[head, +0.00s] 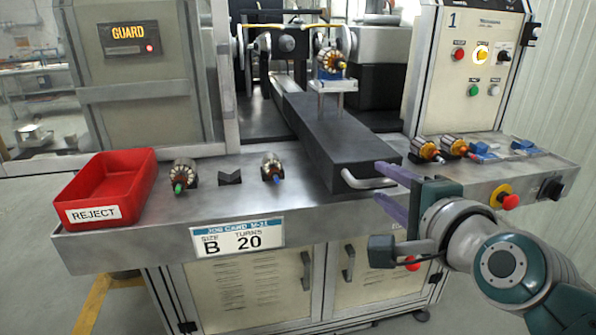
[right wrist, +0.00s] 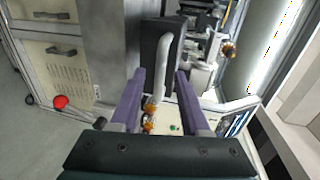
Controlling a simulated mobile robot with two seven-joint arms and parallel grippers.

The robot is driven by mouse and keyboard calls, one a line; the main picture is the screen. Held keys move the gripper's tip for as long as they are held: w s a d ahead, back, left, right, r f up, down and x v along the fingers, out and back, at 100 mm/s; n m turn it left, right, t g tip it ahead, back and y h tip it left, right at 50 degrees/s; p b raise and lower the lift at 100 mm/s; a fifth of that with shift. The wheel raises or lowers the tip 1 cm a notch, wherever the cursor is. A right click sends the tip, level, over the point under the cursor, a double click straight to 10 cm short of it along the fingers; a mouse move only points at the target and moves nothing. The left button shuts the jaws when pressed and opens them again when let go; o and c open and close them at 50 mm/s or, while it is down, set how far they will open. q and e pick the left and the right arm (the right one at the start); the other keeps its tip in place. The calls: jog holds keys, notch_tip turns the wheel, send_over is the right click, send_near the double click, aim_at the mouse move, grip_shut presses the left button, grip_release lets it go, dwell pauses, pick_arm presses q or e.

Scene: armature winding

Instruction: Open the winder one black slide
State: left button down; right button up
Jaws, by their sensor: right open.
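The black slide (head: 330,138) of winder 1 is a long dark block running from the machine out over the steel bench. A light bar handle (head: 368,181) is on its front end. An armature (head: 333,62) sits on a stand on top of the slide. My right gripper (head: 381,184) is open, with its purple fingers close to the handle. In the right wrist view the handle (right wrist: 163,70) lies between and beyond the open fingers (right wrist: 160,85); I cannot see contact. My left gripper is not in view.
A red REJECT bin (head: 106,190) stands at the left of the bench (head: 225,235). Armatures rest left of the slide (head: 184,174) and right of it (head: 428,150). A red stop button (head: 509,201) is on the right front edge. A job card (head: 238,237) hangs in front.

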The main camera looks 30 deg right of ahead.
jog(key=v, duration=0.7)
jog(key=shift+s, duration=0.25)
jog(key=shift+r, duration=0.1)
jog(key=s+a+f+n+g+y, duration=0.3)
jog(key=a+n+g+y, duration=0.15)
jog(key=a+n, duration=0.5)
jog(key=s+f+n+g, duration=0.4)
jog(key=s+n+g, duration=0.3)
jog(key=s+n, duration=0.6)
notch_tip(320, 180, up, 38)
jog(key=p, duration=3.8)
jog(key=shift+s+a, duration=0.25)
